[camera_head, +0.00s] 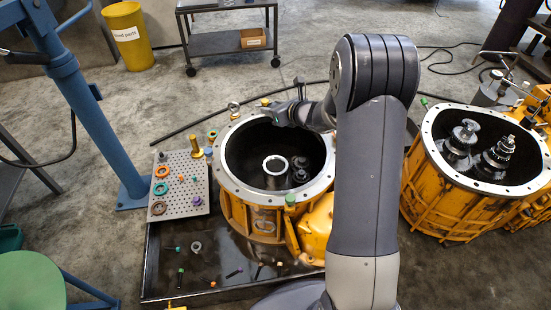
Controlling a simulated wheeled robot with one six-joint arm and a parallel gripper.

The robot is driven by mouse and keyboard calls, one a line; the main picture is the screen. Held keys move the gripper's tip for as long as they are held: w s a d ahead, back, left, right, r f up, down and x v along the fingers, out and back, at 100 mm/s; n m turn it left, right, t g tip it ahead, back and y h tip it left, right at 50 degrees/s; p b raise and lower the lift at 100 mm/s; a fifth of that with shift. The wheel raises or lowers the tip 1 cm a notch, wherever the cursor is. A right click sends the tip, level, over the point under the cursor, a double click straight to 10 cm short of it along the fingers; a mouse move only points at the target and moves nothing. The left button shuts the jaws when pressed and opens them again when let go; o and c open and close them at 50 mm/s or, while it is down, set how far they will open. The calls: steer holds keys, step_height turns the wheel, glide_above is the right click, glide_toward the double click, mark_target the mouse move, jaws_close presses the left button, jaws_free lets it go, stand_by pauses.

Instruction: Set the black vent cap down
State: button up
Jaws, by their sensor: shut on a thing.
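My gripper (272,113) is over the far rim of the near orange transmission housing (252,213), at the upper middle of the view. It is shut, and the black vent cap in it is too small and dark to make out apart from the jaws. The housing is open at the top, with a pale flange around a dark bore. A light ring (275,165) and dark shaft parts show inside. My arm hides the right part of the housing. I cannot tell whether the cap touches the rim.
A perforated grey plate (193,208) with coloured rings and small parts lies left of the housing. A black drip tray (155,275) holds scattered bolts in front. A second open housing (430,205) is at right. A blue stand (92,120), yellow bin (128,38) and cart (215,42) stand around.

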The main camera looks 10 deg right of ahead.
steer(key=w+f+b, duration=0.2)
steer(key=f+b, duration=0.5)
steer(key=f, duration=0.5)
steer(key=w+f+n+b, duration=0.1)
steer(key=w+f+b, duration=0.2)
steer(key=f+b, duration=0.4)
step_height(320, 180, down, 5)
steer(key=shift+w+a+r+g+y, duration=0.15)
steer(key=shift+w+a+g+y, duration=0.2)
steer(key=shift+a+g+y, duration=0.1)
steer(key=shift+f+b, duration=0.45)
steer(key=shift+b, duration=0.1)
steer(key=shift+f, duration=0.2)
steer(key=o, duration=1)
steer(key=shift+r, duration=0.15)
